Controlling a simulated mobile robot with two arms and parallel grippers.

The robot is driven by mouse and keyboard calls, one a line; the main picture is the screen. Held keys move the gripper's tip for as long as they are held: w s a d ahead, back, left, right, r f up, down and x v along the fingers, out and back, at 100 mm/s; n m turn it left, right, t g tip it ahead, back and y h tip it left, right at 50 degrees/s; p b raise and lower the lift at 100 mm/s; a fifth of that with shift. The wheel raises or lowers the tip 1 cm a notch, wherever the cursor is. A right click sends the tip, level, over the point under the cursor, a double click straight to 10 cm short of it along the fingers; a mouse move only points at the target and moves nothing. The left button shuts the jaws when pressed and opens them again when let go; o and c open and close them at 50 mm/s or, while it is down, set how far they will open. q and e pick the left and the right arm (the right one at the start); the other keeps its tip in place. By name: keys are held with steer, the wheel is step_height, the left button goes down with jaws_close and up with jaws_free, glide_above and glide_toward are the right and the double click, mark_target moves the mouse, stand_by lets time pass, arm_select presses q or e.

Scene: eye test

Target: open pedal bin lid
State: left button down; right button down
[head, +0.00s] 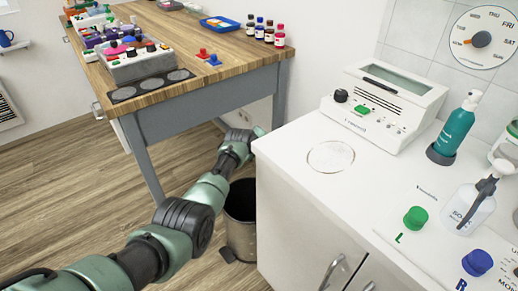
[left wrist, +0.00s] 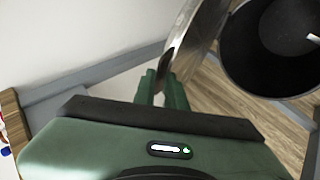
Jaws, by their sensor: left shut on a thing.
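The pedal bin (head: 240,238) stands on the floor against the left side of the white cabinet, grey metal outside and dark inside. Its open mouth shows in the left wrist view (left wrist: 270,60), with a small pale thing at the right edge. The shiny metal lid (left wrist: 196,35) is raised on edge, away from the mouth. My left gripper (left wrist: 165,88) is shut on the lid's edge with its green fingers. In the head view my left gripper (head: 242,138) is above and behind the bin; its fingertips are hard to make out. My right gripper is not in view.
The white cabinet (head: 300,215) rises close to the right of the bin, with a device, bottles and caps on top. A wooden table (head: 185,75) with grey legs stands behind on the left. Wooden floor (head: 75,190) is clear at left.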

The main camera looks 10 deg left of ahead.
arm_select(q)
steer(key=shift+w+d+r, duration=0.25)
steer(key=shift+w+d, duration=0.05)
steer(key=shift+w, duration=0.15)
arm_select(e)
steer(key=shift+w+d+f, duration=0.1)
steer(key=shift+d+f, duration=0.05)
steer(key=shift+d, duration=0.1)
arm_select(q)
steer(key=c, duration=1.6)
jaws_free()
